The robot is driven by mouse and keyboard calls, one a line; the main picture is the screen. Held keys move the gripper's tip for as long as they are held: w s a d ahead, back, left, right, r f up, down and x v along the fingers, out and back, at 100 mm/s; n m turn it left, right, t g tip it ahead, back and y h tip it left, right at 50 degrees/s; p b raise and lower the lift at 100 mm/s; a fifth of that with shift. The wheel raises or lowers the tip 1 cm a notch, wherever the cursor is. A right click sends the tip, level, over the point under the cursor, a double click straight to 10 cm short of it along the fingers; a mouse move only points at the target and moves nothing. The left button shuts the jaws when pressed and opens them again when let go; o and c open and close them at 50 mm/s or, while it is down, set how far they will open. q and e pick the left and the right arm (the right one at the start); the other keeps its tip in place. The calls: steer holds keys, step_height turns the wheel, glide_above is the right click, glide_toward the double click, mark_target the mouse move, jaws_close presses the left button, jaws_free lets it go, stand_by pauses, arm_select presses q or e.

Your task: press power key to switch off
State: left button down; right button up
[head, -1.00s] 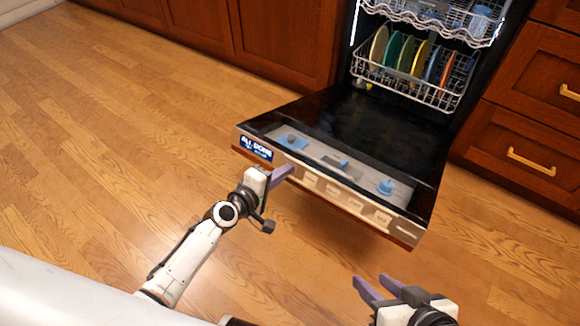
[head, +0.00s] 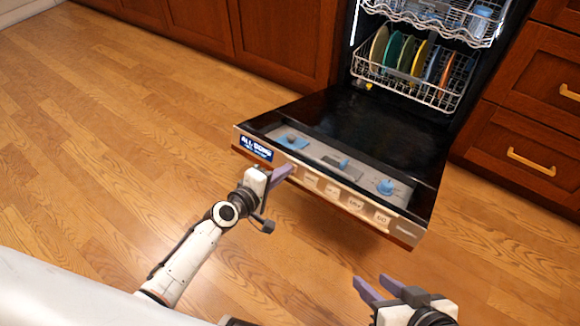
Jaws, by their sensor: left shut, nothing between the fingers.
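The dishwasher door (head: 355,125) is folded down open, with its panel edge facing me. Along that edge are several pale keys, among them one at the right (head: 382,218); their labels are too small to read surely, so I cannot tell which is the power key. A blue sign (head: 255,147) at the left end reads something like "ALL DONE". My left gripper (head: 287,170) is shut and empty, its purple fingertips at the panel edge left of the keys; I cannot tell whether they touch it. My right gripper (head: 372,284) is open and empty, below and in front of the door.
The lower rack (head: 425,92) holds several colored plates, with the upper rack (head: 440,22) above it. Blue knobs (head: 386,187) sit on the door's inner strip. Wooden cabinets (head: 290,45) flank the bay. The wooden floor at left is clear.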

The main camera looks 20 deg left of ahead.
arm_select(q)
steer(key=p+v, duration=0.2)
steer(key=v, duration=0.4)
stand_by(0.6)
stand_by(0.7)
